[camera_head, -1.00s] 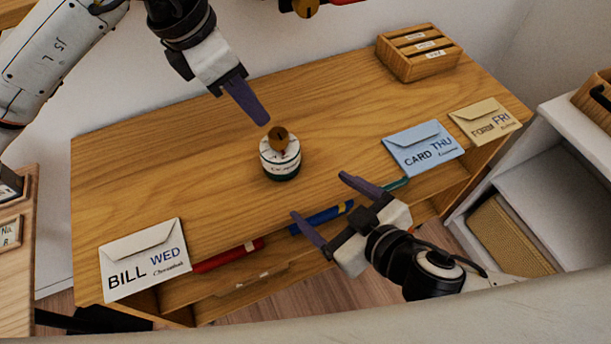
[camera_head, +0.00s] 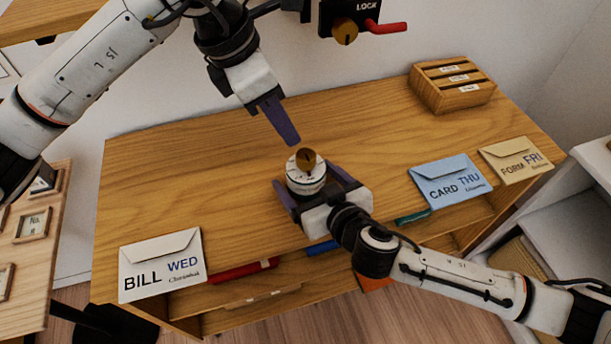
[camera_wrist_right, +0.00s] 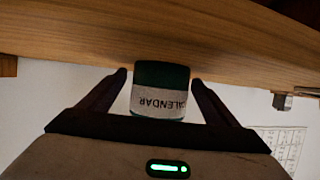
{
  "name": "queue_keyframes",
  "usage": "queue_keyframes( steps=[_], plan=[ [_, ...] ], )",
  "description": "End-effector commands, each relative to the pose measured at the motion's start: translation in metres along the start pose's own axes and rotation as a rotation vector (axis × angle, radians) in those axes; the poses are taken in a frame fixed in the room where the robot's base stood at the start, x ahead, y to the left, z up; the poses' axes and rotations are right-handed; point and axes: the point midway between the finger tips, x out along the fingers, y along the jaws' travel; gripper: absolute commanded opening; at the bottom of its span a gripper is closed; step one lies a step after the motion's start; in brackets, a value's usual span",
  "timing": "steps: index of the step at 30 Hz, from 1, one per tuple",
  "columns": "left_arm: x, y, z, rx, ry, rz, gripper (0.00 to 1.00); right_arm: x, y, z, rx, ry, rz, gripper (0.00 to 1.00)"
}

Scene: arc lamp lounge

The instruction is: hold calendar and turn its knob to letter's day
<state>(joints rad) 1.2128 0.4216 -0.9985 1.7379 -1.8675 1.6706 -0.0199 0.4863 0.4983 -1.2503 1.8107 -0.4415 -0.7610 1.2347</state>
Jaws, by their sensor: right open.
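The calendar (camera_head: 306,184) is a small round white drum with a brown knob (camera_head: 306,158) on top, standing on the wooden desk. In the right wrist view the calendar (camera_wrist_right: 160,92) appears upside down, with a dark green band and part of its name showing. My right gripper (camera_head: 305,181) is open, with one finger on each side of the drum and gaps beside it. My left gripper (camera_head: 291,142) points down just above and behind the knob, apart from it; its jaw opening is unclear. Letters lie on the desk: BILL WED (camera_head: 160,265), CARD THU (camera_head: 450,182) and FORM FRI (camera_head: 516,162).
A slotted wooden letter box (camera_head: 452,88) stands at the back right of the desk (camera_head: 190,180). A lock with a red handle (camera_head: 386,28) is on the wall behind. Shelves with coloured items lie under the desk's front edge.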

Motion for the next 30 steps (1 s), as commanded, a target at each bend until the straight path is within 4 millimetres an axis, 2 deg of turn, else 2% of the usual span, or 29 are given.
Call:
queue_keyframes(
  steps=[3, 11, 21, 30],
  plan=[
    [0.0000, 0.0000, 0.0001, 0.000, 0.000, 0.000, 0.31, 0.0060, -0.0003, -0.0005, -0.001, 0.001, -0.001, 0.83],
    [0.0000, -0.0001, 0.0001, 0.000, 0.000, 0.000, 0.31, 0.0068, -0.0004, -0.0003, 0.000, 0.000, -0.001, 0.83],
    [0.0000, -0.0001, 0.0001, 0.000, 0.000, 0.000, 0.31, 0.0066, -0.0001, -0.0001, 0.000, 0.000, 0.000, 0.28],
    [0.0000, -0.0001, 0.0001, 0.000, 0.000, 0.000, 0.31, 0.0065, 0.0002, 0.0001, 0.000, -0.001, 0.000, 0.26]
  ],
)
